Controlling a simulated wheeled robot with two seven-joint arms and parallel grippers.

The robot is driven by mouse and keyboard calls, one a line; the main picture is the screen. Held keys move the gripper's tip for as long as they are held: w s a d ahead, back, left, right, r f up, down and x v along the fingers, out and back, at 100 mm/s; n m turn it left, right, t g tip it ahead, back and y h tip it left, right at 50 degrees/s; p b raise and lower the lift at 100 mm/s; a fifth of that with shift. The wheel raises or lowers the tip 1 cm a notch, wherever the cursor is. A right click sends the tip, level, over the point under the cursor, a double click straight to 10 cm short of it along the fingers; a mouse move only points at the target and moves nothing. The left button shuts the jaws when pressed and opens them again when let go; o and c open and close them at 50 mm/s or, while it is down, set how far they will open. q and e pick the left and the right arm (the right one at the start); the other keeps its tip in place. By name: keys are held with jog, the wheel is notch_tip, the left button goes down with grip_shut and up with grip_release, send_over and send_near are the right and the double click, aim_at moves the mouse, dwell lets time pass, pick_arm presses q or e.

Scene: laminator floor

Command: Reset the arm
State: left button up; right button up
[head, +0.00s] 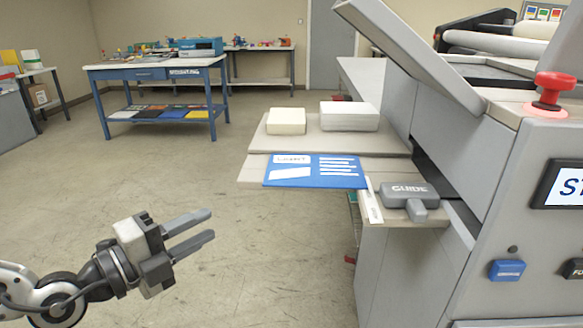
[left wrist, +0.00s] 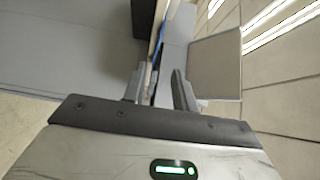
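My left gripper (head: 200,233) is in the lower left of the head view, over the open floor. Its two fingers are spread with nothing between them. In the left wrist view the fingers (left wrist: 160,90) are also apart, pointing toward grey machine panels. The gripper is left of the laminator (head: 430,110) and its feed shelf (head: 255,170), touching neither. My right gripper is not in either view.
A blue printed sheet (head: 315,171) lies on the shelf's front part, beside a grey block marked GUIDE (head: 403,193). Two pale stacks (head: 286,121) (head: 348,116) stand behind it. A red knob (head: 549,90) tops the machine. A blue workbench (head: 150,74) stands far back.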

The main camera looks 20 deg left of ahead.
pick_arm(q)
jog(key=s+d+f+n+g+y+p, duration=0.1)
jog(key=s+f+n+g+y+p, duration=0.15)
jog(key=f+n+y, duration=0.75)
jog(key=s+d+f+n+g+h, duration=0.1)
jog(key=s+d+f+n+h, duration=0.1)
jog(key=d+f+n, duration=0.3)
jog(key=s+d+f+n+g+h, duration=0.1)
jog(key=s+d+f+n+h, duration=0.2)
jog(key=s+d+f+n, duration=0.2)
notch_tip(320, 180, down, 3)
jog(key=shift+s+d+f+n+g+p, duration=0.1)
jog(key=shift+s+d+n+g+p, duration=0.25)
jog(key=shift+d+n, duration=0.4)
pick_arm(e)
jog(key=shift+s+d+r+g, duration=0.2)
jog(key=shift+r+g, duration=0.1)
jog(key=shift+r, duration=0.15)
pick_arm(q)
jog(key=shift+d, duration=0.1)
